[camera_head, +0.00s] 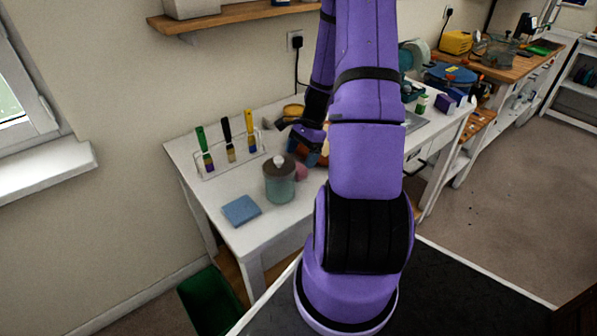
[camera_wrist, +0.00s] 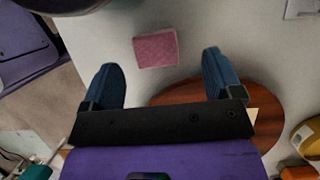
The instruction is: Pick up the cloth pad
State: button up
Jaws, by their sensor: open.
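A pink, square cloth pad (camera_wrist: 156,48) lies flat on the white table in the wrist view, just beyond and between my fingertips. In the head view a pink patch (camera_head: 301,172) shows beside the jar, partly hidden by my arm. My gripper (camera_wrist: 160,62) is open, with its two blue fingers apart and nothing between them. The fingers' height above the table is hard to tell. A blue square pad (camera_head: 241,210) lies near the table's front left edge in the head view.
A lidded glass jar (camera_head: 280,185) stands between the two pads. A rack with coloured-handled brushes (camera_head: 230,150) is at the back left. A round brown wooden board (camera_wrist: 190,95) lies under my gripper. A green bin (camera_head: 210,300) stands below the table.

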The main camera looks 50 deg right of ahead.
aim_at(299, 166)
jog(key=shift+s+x, duration=0.15)
jog(key=shift+x, duration=1.05)
jog(key=shift+s+x, duration=0.15)
jog(key=shift+x, duration=1)
jog(key=shift+c, duration=0.2)
jog(key=c, duration=1)
